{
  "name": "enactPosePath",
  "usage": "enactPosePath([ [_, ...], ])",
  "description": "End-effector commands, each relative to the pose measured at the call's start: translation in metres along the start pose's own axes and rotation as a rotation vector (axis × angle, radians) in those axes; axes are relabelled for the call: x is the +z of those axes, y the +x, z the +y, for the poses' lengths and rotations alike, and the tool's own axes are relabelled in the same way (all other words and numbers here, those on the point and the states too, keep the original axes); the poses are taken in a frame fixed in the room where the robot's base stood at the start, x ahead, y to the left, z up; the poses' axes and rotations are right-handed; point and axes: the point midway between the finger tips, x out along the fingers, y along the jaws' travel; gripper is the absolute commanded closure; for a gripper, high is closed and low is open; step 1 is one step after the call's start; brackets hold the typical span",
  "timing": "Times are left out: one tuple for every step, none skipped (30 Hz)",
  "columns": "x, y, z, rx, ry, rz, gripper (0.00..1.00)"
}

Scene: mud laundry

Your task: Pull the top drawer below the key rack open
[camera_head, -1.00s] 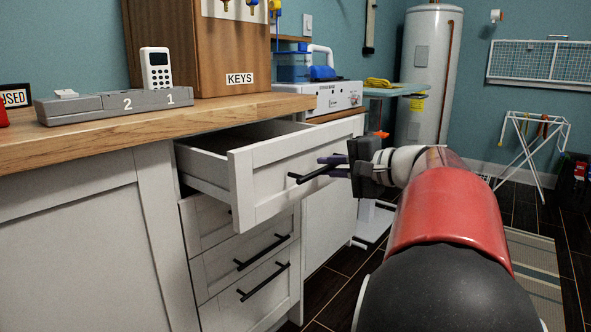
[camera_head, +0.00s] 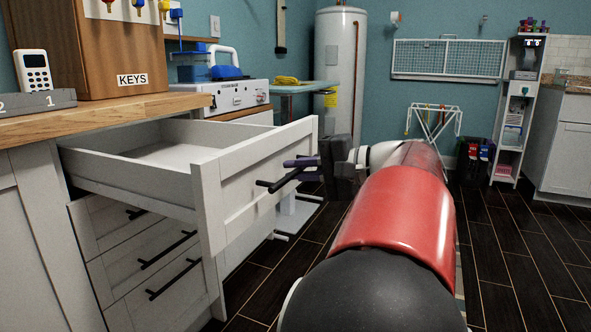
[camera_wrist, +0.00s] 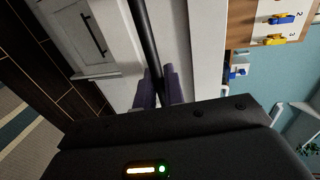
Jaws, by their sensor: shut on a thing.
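The top drawer (camera_head: 240,184) is white with a black bar handle (camera_head: 275,184). It stands well out of the counter below the key rack (camera_head: 120,48), and its empty-looking inside shows. My gripper (camera_head: 302,162) is at the drawer front, its purple-grey fingers shut on the handle. In the wrist view my gripper (camera_wrist: 158,88) has one finger on each side of the black handle bar (camera_wrist: 146,45). Part of the handle is hidden by the fingers.
Lower drawers (camera_head: 150,262) with black handles are shut beneath. The wooden countertop (camera_head: 120,112) overhangs the open drawer. Dark floor (camera_head: 500,260) is free at the right. A drying rack (camera_head: 433,120) stands at the back.

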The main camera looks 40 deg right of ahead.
Motion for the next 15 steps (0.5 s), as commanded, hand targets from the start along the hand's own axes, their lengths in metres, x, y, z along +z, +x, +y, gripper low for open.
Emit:
enactPosePath([
  [0.0004, 0.0005, 0.0006, 0.001, 0.001, -0.003, 1.0],
  [0.0005, 0.0006, 0.0006, 0.001, 0.001, -0.003, 1.0],
  [0.0004, 0.0006, 0.0006, 0.001, 0.001, -0.003, 1.0],
  [0.0004, 0.0006, 0.0006, 0.001, 0.001, -0.003, 1.0],
  [0.0004, 0.0006, 0.0006, 0.001, 0.001, -0.003, 1.0],
  [0.0004, 0.0007, 0.0005, 0.001, 0.0, -0.003, 1.0],
  [0.0004, 0.0007, 0.0005, 0.001, 0.0, -0.003, 1.0],
  [0.0004, 0.0007, 0.0005, 0.001, 0.0, -0.003, 0.87],
  [0.0003, 0.0007, 0.0005, 0.001, 0.0, -0.003, 0.82],
  [0.0003, 0.0007, 0.0004, 0.001, 0.0, -0.003, 0.78],
  [0.0003, 0.0007, 0.0004, 0.001, 0.0, -0.002, 0.74],
  [0.0002, 0.0006, 0.0003, 0.001, 0.0, -0.002, 0.73],
  [0.0002, 0.0006, 0.0003, 0.001, 0.0, -0.002, 0.73],
  [0.0002, 0.0006, 0.0002, 0.001, 0.0, -0.002, 0.73],
  [0.0001, 0.0005, 0.0002, 0.0, 0.0, -0.001, 0.73],
])
